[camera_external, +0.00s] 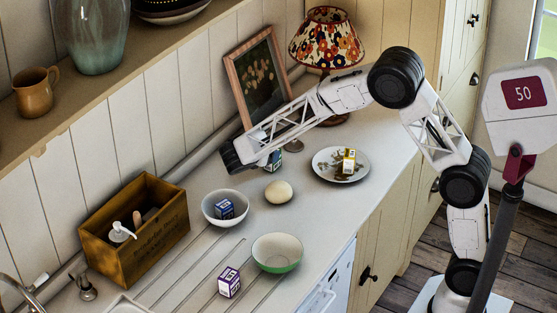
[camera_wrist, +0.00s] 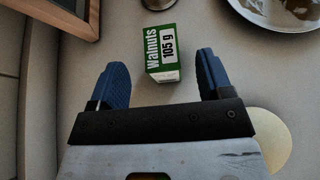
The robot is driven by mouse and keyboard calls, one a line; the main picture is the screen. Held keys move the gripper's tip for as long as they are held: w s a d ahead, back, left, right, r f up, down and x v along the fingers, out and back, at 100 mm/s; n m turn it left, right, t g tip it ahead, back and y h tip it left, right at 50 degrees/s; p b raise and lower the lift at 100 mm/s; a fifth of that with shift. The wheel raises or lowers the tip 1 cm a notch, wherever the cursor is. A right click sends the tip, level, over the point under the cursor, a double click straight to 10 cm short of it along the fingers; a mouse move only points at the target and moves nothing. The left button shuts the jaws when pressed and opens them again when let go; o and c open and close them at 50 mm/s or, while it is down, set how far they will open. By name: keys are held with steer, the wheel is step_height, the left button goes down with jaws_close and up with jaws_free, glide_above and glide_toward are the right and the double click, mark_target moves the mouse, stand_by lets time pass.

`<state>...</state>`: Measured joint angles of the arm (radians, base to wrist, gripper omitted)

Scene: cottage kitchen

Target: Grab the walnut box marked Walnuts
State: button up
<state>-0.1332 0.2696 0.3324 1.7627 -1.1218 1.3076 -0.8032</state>
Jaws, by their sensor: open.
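The walnut box (camera_wrist: 166,50) is small, green and white, with "Walnuts" and "105 g" on its label, on the counter in the wrist view. My gripper (camera_wrist: 161,72) is open and empty, with one blue finger on each side of the box's near end. I cannot tell the height gap between the fingers and the box. In the external view my gripper (camera_external: 261,160) is low over the counter by the picture frame, and the walnut box (camera_external: 276,159) is partly hidden beside it.
A pale round object (camera_external: 278,191) lies close by. A plate (camera_external: 325,172) with a yellow-labelled box is right. A white bowl (camera_external: 212,205) holds a blue box. A green bowl (camera_external: 278,265), purple box (camera_external: 229,282) and wooden crate (camera_external: 160,246) are nearer. Picture frame (camera_external: 235,80) and lamp (camera_external: 325,45) stand behind.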

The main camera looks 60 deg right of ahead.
steer(key=shift+x, duration=2.5)
steer(key=c, duration=1.1)
steer(key=shift+r, duration=0.1)
steer(key=shift+r, duration=0.85)
steer(key=shift+s+a+r, duration=0.1)
steer(key=shift+s+r, duration=0.15)
steer(key=shift+r, duration=0.6)
steer(key=s, duration=0.5)
steer(key=s+a+r, duration=0.1)
steer(key=s, duration=0.9)
steer(key=shift+s+a+r, duration=0.15)
steer(key=shift+s+a, duration=0.1)
steer(key=shift+a, duration=0.1)
